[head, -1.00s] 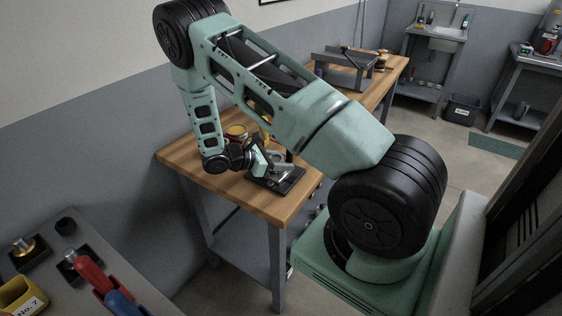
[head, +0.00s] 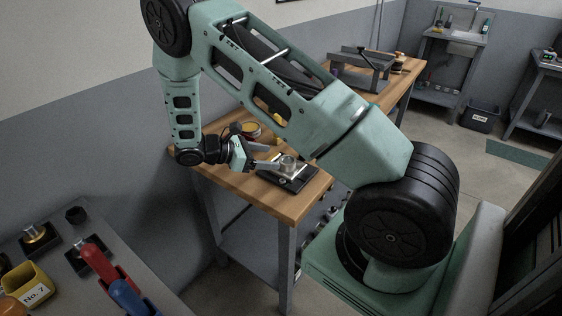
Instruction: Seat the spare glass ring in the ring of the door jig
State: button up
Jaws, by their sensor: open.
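The door jig (head: 298,184) is a dark flat plate lying near the front edge of the wooden bench. A pale, round, ring-like piece (head: 288,163) stands upright on it. At this size I cannot tell the jig's own ring from the spare glass ring, nor whether the glass is seated. My gripper (head: 272,166) is open, just left of the round piece, with its fingers pointing right towards it. Its fingertips are close to the piece; I cannot tell whether they touch. Nothing shows clearly between the fingers.
A round container with a yellow top (head: 251,129) stands behind my gripper. A grey fixture (head: 362,70) stands at the far end of the bench (head: 246,187). A grey table (head: 150,262) at lower left holds a yellow No. 7 bin (head: 30,288) and red and blue handled items.

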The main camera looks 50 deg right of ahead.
jog(key=shift+v, duration=1)
jog(key=s+a+r+m+t+y, duration=0.1)
jog(key=s+a+r+t+y, duration=0.1)
jog(key=s+a+r+y, duration=0.2)
jog(key=s+a+r+m+t+y, duration=0.2)
jog(key=s+a+r+y, duration=0.2)
jog(key=s+a, duration=0.7)
jog(key=s+a+r+m+t+y, duration=0.1)
jog(key=s+a+r+y, duration=0.3)
jog(key=a, duration=1.2)
jog(key=s+r+t, duration=0.1)
jog(key=s, duration=0.2)
jog(key=shift+s+r+m, duration=0.2)
jog(key=shift+m, duration=0.1)
jog(key=shift+a, duration=0.15)
